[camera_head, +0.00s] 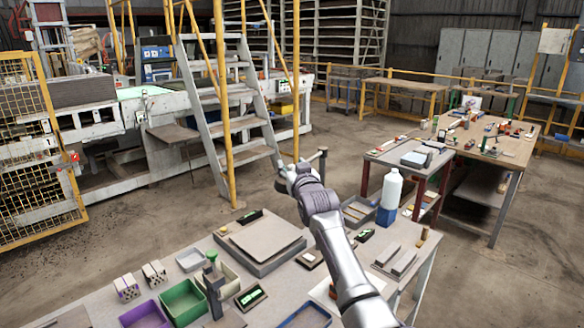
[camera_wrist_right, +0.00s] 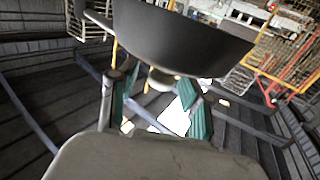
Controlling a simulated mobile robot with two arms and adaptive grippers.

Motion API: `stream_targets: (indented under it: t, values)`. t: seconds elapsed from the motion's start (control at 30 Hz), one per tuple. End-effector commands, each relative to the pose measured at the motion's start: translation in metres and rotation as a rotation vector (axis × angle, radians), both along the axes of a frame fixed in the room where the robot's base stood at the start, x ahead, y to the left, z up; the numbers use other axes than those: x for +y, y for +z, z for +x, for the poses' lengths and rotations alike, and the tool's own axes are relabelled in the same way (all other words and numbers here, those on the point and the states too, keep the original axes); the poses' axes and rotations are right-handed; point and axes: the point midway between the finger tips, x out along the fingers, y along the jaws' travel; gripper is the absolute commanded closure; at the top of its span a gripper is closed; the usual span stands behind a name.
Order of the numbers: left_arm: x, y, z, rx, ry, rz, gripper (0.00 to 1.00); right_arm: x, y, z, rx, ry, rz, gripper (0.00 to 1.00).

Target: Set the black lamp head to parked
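The black lamp head (camera_wrist_right: 180,40) is large in the upper middle of the right wrist view, a dark bowl-shaped shade with a pale round part under it. My right gripper (camera_wrist_right: 160,98) has its two teal-padded fingers spread apart just below the shade in that picture. I see nothing clearly clamped between them; whether a fingertip touches the shade I cannot tell. In the head view my right gripper (camera_head: 302,172) is at the end of the silver arm, beyond the near bench, and the lamp head is mostly hidden or too small to make out. My left gripper is not in view.
The near bench holds a green bin (camera_head: 183,302), a purple bin (camera_head: 146,316), a flat grey block (camera_head: 265,240) and a white bottle (camera_head: 390,188). Another cluttered table (camera_head: 505,150) stands at the right. Open floor lies beyond the near bench, before the yellow-railed steps (camera_head: 225,110).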

Motion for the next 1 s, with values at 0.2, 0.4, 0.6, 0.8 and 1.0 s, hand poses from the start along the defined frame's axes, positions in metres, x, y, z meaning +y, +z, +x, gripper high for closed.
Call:
stream_targets:
  t: [0.2, 0.4, 0.6, 0.8, 1.0]
  values:
    - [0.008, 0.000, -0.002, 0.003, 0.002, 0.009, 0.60, -0.001, 0.001, -0.001, -0.002, -0.001, 0.000, 0.52]
    - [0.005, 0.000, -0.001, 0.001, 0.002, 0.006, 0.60, -0.005, 0.000, -0.012, -0.002, -0.002, 0.001, 0.52]
    - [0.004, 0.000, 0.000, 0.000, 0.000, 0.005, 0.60, -0.012, -0.001, -0.037, -0.002, -0.002, 0.002, 0.52]
    - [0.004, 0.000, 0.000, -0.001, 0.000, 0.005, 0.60, -0.021, 0.000, -0.067, -0.002, -0.001, 0.001, 0.52]
    - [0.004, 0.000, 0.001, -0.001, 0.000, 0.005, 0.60, -0.029, 0.000, -0.096, -0.001, -0.001, 0.000, 0.52]
